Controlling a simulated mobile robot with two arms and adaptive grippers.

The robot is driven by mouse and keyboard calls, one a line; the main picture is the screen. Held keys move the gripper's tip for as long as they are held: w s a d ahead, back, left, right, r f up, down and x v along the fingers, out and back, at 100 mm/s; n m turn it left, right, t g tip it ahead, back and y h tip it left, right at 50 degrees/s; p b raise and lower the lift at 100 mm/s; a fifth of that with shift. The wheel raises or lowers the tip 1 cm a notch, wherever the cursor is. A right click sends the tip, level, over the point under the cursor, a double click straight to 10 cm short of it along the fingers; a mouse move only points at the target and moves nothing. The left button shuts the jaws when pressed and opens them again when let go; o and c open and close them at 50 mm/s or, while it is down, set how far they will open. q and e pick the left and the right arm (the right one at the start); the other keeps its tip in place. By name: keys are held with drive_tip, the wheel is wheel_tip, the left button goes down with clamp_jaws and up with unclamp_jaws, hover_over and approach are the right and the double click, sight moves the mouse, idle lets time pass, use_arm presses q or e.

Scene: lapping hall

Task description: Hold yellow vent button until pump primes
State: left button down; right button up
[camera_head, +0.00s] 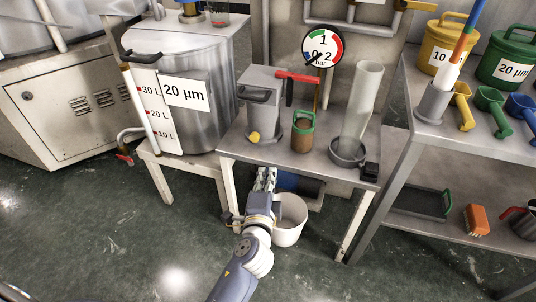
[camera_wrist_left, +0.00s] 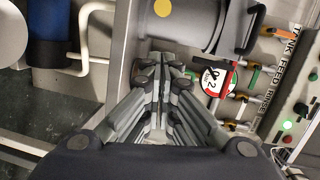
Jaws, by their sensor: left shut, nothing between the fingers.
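The yellow vent button (camera_head: 254,137) is on the lower front of a grey pump housing (camera_head: 262,105) on the small steel table. In the left wrist view the yellow button (camera_wrist_left: 162,8) shows near the top edge. My left gripper (camera_head: 266,172) is shut and empty, in front of the table edge and below the button, apart from it. In the left wrist view its fingertips (camera_wrist_left: 160,62) are together below the housing. A round bar gauge (camera_head: 322,46) stands behind the pump; its needle seems to point lower left, near 0. My right gripper is not in view.
A red-handled valve (camera_head: 298,76), a green-handled brown container (camera_head: 302,131) and a clear cylinder (camera_head: 361,100) stand beside the pump. A white bucket (camera_head: 289,220) is below the table.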

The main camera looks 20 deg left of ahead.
sight(255, 137)
use_arm(q)
drive_tip(key=shift+w, duration=0.1)
